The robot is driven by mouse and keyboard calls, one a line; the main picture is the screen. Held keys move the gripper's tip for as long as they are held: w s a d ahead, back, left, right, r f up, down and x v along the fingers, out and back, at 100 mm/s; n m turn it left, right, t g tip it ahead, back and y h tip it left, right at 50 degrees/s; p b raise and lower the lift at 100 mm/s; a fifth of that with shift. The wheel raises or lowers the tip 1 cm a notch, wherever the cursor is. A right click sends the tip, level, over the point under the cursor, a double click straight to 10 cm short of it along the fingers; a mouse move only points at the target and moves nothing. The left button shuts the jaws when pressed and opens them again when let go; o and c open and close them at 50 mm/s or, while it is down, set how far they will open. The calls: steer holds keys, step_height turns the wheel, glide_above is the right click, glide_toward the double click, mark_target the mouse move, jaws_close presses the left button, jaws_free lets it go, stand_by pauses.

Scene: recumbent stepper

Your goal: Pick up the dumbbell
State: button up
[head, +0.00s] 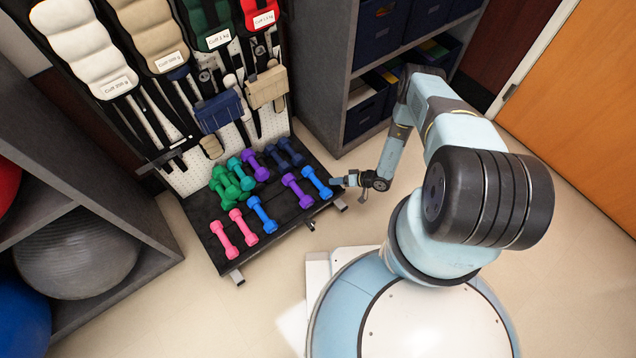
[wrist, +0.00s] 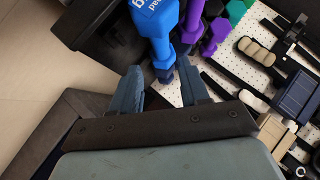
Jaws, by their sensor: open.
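Several dumbbells lie in rows on a dark rack shelf (head: 275,231) in the head view. The nearest to my gripper (head: 341,182) is a bright blue dumbbell (head: 317,183) at the right end of the front row. A purple dumbbell (head: 297,190) lies left of it. My gripper is beside the shelf's right edge, pointing left. In the wrist view my gripper (wrist: 158,68) is open, its fingers spread, with a blue dumbbell (wrist: 154,25) just beyond the fingertips, roughly in line with the gap. Nothing is held. The blue dumbbell's far end is cut off by the frame.
Weighted cuffs (head: 83,48) hang on the pegboard (head: 184,177) behind the shelf. A dark cabinet with bins (head: 377,30) stands behind my arm. A shelf unit with a grey ball (head: 77,255) is at the left. Open floor (head: 590,240) lies to the right.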

mark_target(317, 182)
steer(key=x, duration=0.9)
steer(key=shift+w+a+f, duration=0.15)
steer(key=shift+a+f, duration=0.1)
steer(key=shift+f, duration=0.05)
steer(key=c, duration=0.8)
steer(key=shift+d, duration=0.1)
jaws_close()
stand_by(0.3)
